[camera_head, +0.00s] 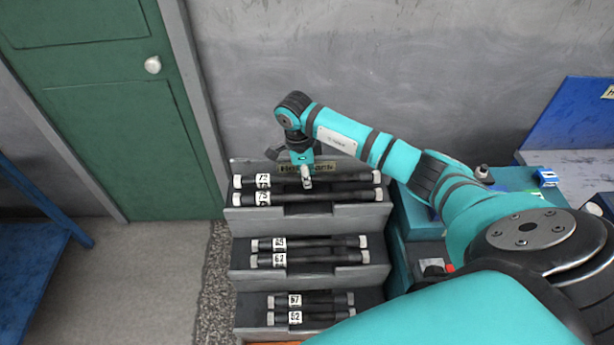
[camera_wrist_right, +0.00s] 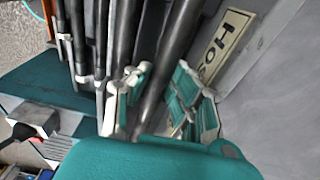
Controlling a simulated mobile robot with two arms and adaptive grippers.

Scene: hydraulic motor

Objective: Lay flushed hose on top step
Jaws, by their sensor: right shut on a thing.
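The stepped grey rack (camera_head: 305,273) carries dark hoses with pale end fittings and white number tags, in pairs on three steps. On the top step, the back hose (camera_head: 345,178) lies parallel to the front hose (camera_head: 345,195). My right gripper (camera_head: 307,181) reaches down over the top step and is shut on the back hose near its middle. In the right wrist view, the gripper's fingers (camera_wrist_right: 157,95) are on either side of this hose (camera_wrist_right: 172,60), beside the sign. I cannot tell whether it touches the step. My left gripper is out of view.
The middle step (camera_head: 375,257) and bottom step also hold hoses. A teal cabinet (camera_head: 407,222) stands right of the rack. A green door (camera_head: 120,130) and open floor (camera_head: 150,270) are left.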

